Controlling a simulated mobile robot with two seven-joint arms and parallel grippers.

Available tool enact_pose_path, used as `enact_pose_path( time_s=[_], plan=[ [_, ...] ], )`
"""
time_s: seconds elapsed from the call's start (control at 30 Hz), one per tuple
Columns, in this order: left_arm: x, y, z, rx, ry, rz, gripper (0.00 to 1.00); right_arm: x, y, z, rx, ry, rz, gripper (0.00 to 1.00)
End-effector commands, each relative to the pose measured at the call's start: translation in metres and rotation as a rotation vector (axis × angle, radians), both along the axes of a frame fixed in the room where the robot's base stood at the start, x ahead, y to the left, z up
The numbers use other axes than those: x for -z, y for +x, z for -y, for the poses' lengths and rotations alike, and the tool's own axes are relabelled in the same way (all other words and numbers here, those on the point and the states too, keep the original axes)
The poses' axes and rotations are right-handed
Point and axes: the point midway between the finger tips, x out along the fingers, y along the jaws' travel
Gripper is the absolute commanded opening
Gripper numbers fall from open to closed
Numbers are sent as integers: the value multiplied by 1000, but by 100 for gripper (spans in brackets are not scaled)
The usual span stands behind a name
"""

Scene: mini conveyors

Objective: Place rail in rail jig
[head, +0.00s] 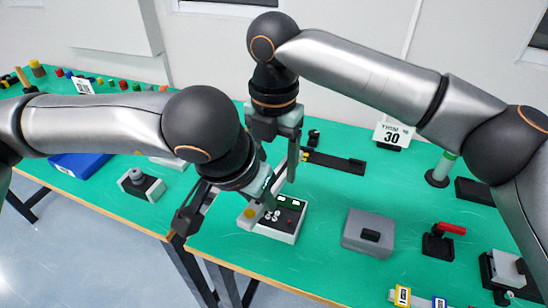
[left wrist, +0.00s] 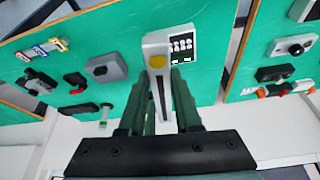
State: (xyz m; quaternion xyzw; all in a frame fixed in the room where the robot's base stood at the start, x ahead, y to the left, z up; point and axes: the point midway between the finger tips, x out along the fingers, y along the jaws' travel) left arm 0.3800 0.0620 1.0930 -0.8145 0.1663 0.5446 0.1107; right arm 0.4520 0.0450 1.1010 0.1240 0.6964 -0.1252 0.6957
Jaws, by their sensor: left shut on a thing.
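My left gripper (head: 247,205) points down over the middle of the table, by a white box with a black panel (head: 290,203). In the left wrist view my left gripper (left wrist: 160,75) is shut on a long light grey piece (left wrist: 157,40) with a yellow disc at its far end and a dark strip along its middle. I cannot tell for sure that this piece is the rail. A long flat black holder (head: 340,162), possibly the rail jig, lies behind on the table.
A grey box (head: 368,228) with a black top piece and a red-handled device (head: 440,240) stand to the right. A grey-knobbed block (head: 140,184) and a blue tray (head: 78,164) are at the left. A sign marked 30 (head: 392,135) stands at the back. Green tabletop is free between them.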

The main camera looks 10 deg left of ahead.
Motion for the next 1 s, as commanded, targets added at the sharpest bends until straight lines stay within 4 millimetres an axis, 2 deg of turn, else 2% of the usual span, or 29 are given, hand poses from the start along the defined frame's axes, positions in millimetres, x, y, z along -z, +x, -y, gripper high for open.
enact_pose_path(
  time_s=[0.07, 0.6, 0.9, 0.93, 1.0],
  plan=[
    [-1, 0, 0, 0, -1, 2, 0, 0, 0, 0, 0, 0, 0, 60],
    [-1, -1, 3, 10, -5, 1, 0, -1, -1, -3, -3, 7, 1, 0],
    [-1, -2, 3, 14, -6, 2, 0, -2, -2, -4, -5, 9, 0, 0],
    [-1, -2, 4, 14, -6, 2, 36, -2, -2, -4, -5, 10, 1, 0],
    [-1, -1, 3, 13, -6, 2, 44, -2, -2, -4, -5, 10, 1, 0]
  ],
)
